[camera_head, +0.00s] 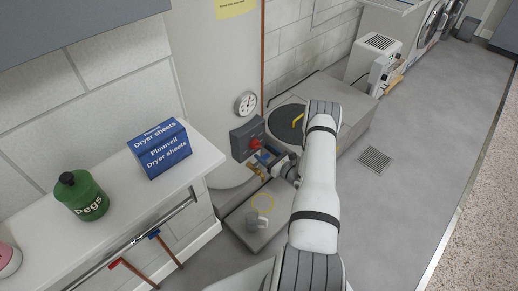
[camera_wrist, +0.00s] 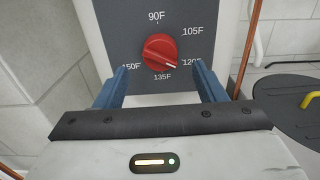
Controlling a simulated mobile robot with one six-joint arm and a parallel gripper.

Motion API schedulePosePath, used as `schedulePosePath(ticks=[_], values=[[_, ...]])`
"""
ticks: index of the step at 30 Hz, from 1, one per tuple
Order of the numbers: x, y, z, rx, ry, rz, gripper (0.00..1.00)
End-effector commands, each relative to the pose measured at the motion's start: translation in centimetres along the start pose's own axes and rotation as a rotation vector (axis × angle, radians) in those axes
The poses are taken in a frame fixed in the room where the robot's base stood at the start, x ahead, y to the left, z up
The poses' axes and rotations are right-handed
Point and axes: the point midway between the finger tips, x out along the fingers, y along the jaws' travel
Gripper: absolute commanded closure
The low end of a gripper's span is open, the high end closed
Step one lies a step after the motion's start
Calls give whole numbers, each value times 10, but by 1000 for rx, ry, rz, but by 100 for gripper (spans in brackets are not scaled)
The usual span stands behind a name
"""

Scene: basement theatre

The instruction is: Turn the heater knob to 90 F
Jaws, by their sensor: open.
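The heater knob is a round red dial (camera_wrist: 160,52) on a grey control panel (camera_wrist: 203,50) in the wrist view. Labels around it read 90F at the top, 105F, 120F, 135F at the bottom and 150F at the left. The pale mark on the knob points to the lower right, near 120F. My gripper (camera_wrist: 160,88) is open, with its blue fingers below and to either side of the knob, not visibly closed on it. In the head view the red knob (camera_head: 255,144) sits on the dark box on the heater, with my gripper (camera_head: 264,158) close in front.
A shelf (camera_head: 120,205) at the left holds a blue dryer sheets box (camera_head: 161,148) and a green pegs jar (camera_head: 81,195). A round gauge (camera_head: 245,103) is above the panel. A copper pipe (camera_wrist: 250,40) runs right of it. The grey floor (camera_head: 420,130) at right is mostly clear.

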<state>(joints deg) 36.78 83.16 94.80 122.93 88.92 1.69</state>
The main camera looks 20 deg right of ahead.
Motion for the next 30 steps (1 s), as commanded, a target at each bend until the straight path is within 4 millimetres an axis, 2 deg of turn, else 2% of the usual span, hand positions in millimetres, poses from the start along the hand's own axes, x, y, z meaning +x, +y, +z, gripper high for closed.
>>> schedulePosePath(ticks=[3, 9, 19, 30], values=[[21, 1, 0, -2, 0, 3, 36], [42, 0, 0, -1, 0, -1, 36], [46, -1, 0, 0, 1, -2, 36], [46, -1, 0, 0, 1, -3, 66]])
